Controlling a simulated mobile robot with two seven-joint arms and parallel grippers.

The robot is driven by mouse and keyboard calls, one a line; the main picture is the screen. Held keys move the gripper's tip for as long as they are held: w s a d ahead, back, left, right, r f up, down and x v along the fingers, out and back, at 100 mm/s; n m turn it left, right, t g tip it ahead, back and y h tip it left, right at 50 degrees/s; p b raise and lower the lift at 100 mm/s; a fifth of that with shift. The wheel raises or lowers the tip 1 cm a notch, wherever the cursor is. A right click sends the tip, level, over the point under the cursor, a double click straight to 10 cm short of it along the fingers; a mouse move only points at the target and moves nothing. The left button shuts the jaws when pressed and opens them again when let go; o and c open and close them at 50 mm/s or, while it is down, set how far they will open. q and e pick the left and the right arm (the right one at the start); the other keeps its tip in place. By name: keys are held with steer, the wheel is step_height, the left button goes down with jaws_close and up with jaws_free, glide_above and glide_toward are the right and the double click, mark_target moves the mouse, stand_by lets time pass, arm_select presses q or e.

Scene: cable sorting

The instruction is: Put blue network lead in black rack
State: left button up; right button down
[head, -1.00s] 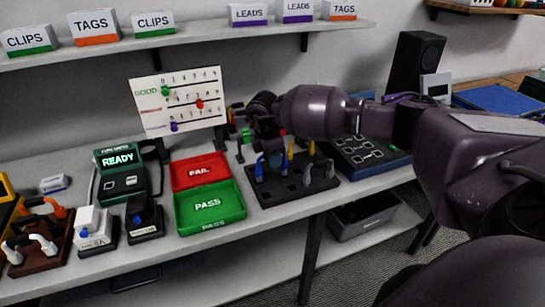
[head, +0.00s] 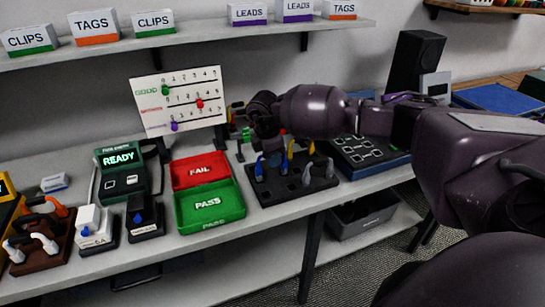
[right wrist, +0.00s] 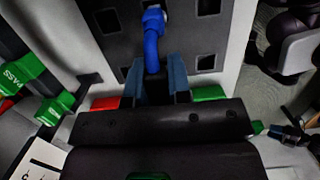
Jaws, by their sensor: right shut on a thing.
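The black rack (head: 315,186) stands on the bench right of the green PASS tray, with square holes in its top. My right gripper (head: 268,150) is above the rack's back left part. It is shut on the blue network lead (head: 259,168), which hangs down over the rack. In the right wrist view the blue lead (right wrist: 151,45) comes out from between the fingertips (right wrist: 161,78) and curves over the rack (right wrist: 112,50) among open square holes. I cannot tell whether its end sits in a hole. My left gripper is out of view.
A yellow lead (head: 290,149) and a grey lead (head: 307,173) stand in the rack, close to the gripper. The red FAIL tray (head: 185,181) and green PASS tray (head: 231,211) lie left. A dark blue panel (head: 382,157) lies right, behind my arm.

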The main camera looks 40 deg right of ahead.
stand_by(0.5)
steer(key=shift+f, duration=0.45)
stand_by(0.6)
steer(key=shift+f+p, duration=0.4)
steer(key=shift+f, duration=0.05)
stand_by(1.3)
steer(key=shift+c, duration=2.1)
jaws_free()
steer(key=shift+r, duration=0.1)
steer(key=shift+r+p, duration=2.8)
steer(key=shift+r, duration=1.15)
